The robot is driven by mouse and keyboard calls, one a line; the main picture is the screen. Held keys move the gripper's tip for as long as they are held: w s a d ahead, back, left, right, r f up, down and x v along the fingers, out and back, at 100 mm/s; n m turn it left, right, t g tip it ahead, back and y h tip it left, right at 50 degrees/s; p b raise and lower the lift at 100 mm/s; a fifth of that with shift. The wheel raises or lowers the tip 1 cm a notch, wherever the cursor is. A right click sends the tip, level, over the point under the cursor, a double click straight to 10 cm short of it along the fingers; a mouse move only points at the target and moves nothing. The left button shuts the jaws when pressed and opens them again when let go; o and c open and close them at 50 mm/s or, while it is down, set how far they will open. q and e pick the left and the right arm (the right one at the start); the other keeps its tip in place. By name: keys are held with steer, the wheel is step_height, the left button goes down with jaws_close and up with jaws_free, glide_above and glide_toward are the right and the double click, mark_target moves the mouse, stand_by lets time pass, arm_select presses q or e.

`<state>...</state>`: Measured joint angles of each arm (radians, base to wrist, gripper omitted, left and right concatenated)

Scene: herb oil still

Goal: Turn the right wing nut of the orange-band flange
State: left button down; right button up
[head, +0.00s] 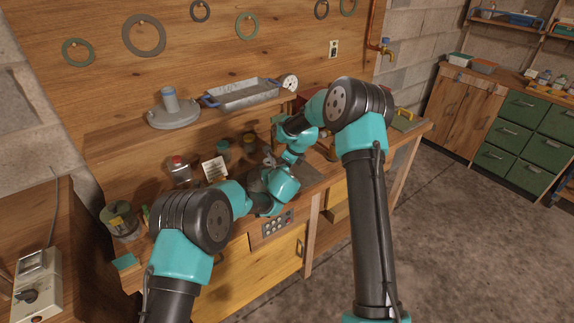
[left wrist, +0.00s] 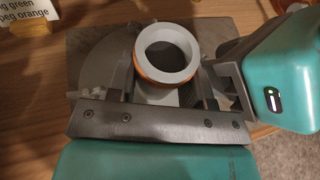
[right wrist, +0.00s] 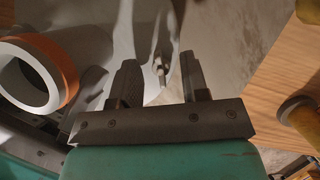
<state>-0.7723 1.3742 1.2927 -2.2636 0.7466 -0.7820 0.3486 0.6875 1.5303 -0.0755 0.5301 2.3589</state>
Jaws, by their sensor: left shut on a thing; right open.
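The orange-band flange (left wrist: 166,55) is a pale ring with an orange band around its side, standing over a grey plate. My left gripper (left wrist: 165,82) is shut on it, with one finger on each side. In the right wrist view the flange (right wrist: 38,75) is at the left. My right gripper (right wrist: 160,85) is open beside it. A small metal stud or wing nut (right wrist: 161,72) shows between its fingertips, with a visible gap to the fingers. In the head view the arms hide the flange and both fingertips are too small to read.
A small pale fitting (left wrist: 85,92) lies left of the flange. A printed card (head: 215,168) and a red-topped jar (head: 179,168) stand on the bench behind my left arm. A metal tray (head: 243,95) rests on the shelf above. A wooden peg or handle (right wrist: 300,115) is right of my right gripper.

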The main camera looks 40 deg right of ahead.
jaws_close()
steer(key=shift+n, duration=0.3)
stand_by(0.3)
steer(key=n+g+y, duration=0.1)
steer(key=n, duration=0.2)
steer(key=shift+w+d, duration=0.1)
steer(key=n+g+y, duration=0.1)
steer(key=n, duration=0.2)
steer(key=shift+n, duration=0.4)
steer(key=n+g, duration=0.1)
steer(key=n, duration=0.2)
steer(key=n+g, duration=0.1)
steer(key=n, duration=0.2)
steer(key=shift+w+n+g, duration=0.1)
steer(key=shift+n+g, duration=0.2)
steer(key=shift+n, duration=0.1)
steer(key=shift+y, duration=0.3)
